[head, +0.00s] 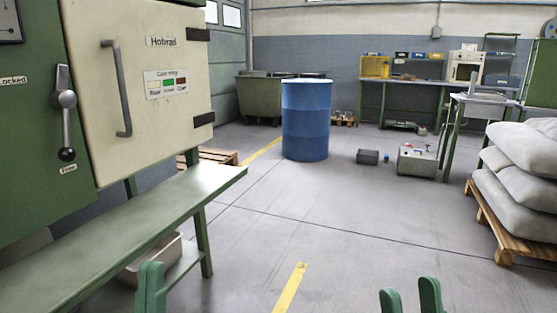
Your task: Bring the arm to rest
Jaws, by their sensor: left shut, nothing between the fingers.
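My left gripper (151,271) shows at the bottom left of the head view, its green fingers together and nothing held. It is in front of the green bench at the left, apart from the cabinet. My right gripper (410,290) shows at the bottom right, over the grey floor. Its two green fingertips stand apart with nothing between them. The rest of both arms is outside the picture.
A green bench (130,225) runs below a cabinet with a cream door (150,130) and a lever (64,100). A blue drum (306,120) stands mid-floor. Grey sacks (520,155) lie on a pallet (500,222) at right.

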